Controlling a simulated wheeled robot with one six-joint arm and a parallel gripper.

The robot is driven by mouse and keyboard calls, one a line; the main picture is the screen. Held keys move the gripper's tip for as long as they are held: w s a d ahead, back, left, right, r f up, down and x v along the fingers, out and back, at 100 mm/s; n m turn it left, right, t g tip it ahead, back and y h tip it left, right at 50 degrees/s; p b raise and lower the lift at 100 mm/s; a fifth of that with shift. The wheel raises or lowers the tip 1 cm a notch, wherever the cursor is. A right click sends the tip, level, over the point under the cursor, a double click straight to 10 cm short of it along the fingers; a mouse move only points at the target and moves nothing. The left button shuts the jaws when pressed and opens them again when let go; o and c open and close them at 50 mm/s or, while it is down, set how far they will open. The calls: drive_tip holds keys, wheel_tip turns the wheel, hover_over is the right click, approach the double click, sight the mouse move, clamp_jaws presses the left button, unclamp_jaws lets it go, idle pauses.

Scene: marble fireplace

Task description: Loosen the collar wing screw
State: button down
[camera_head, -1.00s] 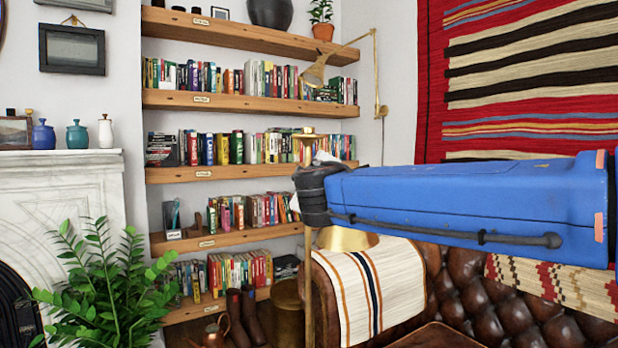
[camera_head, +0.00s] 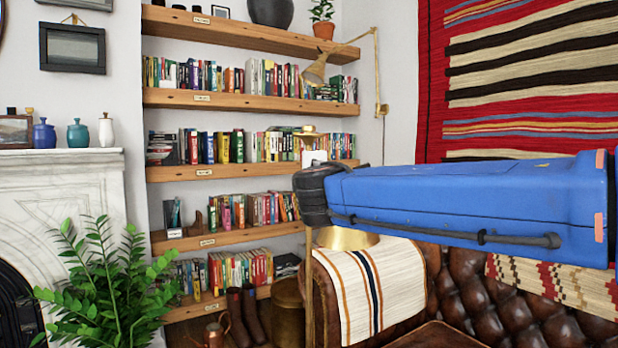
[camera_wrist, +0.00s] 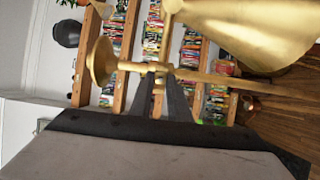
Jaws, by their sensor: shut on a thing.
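A brass floor lamp stands behind the end of my blue arm. Its flat round top (camera_head: 308,132) and part of its shade (camera_head: 345,238) show in the head view. In the wrist view the lamp lies sideways, with its round top (camera_wrist: 103,62), its pole (camera_wrist: 225,79) and its large shade (camera_wrist: 245,30). My gripper (camera_wrist: 160,73) has its two dark fingers at the brass collar between the round top and the pole. It is shut on the collar wing screw, which the fingertips mostly hide. In the head view my arm hides the fingers.
A brown leather sofa (camera_head: 510,310) with a striped throw (camera_head: 345,290) stands below my arm. Bookshelves (camera_head: 250,101) are behind the lamp. A brass wall lamp (camera_head: 315,73) hangs above. A leafy plant (camera_head: 105,285) stands by the marble fireplace (camera_head: 60,195).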

idle(0.3)
drive_tip(key=c, duration=1.7)
unclamp_jaws()
drive_tip(key=shift+o, duration=0.2)
drive_tip(key=shift+s, duration=0.1)
drive_tip(key=s+d, duration=0.2)
drive_tip(key=s, duration=1.5)
drive_tip(key=shift+d, duration=0.25)
